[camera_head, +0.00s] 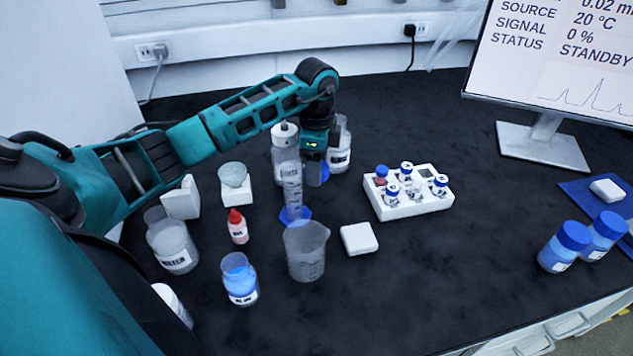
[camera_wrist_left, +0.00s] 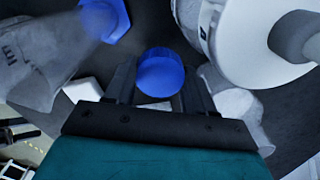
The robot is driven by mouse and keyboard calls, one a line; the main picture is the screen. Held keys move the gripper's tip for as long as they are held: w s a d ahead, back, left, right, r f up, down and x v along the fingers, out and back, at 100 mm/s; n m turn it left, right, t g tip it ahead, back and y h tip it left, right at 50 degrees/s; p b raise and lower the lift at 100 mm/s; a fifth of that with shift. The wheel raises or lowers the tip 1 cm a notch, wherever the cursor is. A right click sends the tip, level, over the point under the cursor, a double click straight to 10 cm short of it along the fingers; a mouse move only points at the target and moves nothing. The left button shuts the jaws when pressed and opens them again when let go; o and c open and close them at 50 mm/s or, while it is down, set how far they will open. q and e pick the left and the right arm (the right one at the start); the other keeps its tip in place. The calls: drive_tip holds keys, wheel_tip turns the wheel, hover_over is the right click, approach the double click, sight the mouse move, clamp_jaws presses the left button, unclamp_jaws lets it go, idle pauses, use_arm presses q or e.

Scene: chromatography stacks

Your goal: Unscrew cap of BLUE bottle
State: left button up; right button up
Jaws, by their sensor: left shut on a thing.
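The open glass bottle with blue liquid (camera_head: 240,280) stands upright at the front left of the bench, with no cap on its mouth. My left gripper (camera_head: 316,165) is behind the tall graduated cylinder (camera_head: 290,180), well back from that bottle. It is shut on a round blue cap (camera_wrist_left: 160,75), which sits between its fingers in the left wrist view. The cap also shows in part in the head view (camera_head: 324,172). The cylinder and fingers hide some of it, and I see no bottle under it. My right gripper is in neither view.
A glass beaker (camera_head: 306,252), a red-capped dropper bottle (camera_head: 238,228) and a labelled glass bottle (camera_head: 172,245) stand nearby. A white vial rack (camera_head: 405,208) is right of centre. Two blue-capped bottles (camera_head: 565,247) (camera_head: 603,236) stand far right. The bench's front middle is clear.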

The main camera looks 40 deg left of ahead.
sight(317, 193)
use_arm(q)
wheel_tip(317, 193, down, 5)
drive_tip(key=shift+r, duration=0.2)
drive_tip(key=shift+f+b, duration=0.2)
drive_tip(key=shift+b, duration=0.1)
drive_tip(key=shift+f, duration=0.1)
drive_tip(key=o, duration=1.2)
drive_tip(key=shift+c, duration=0.2)
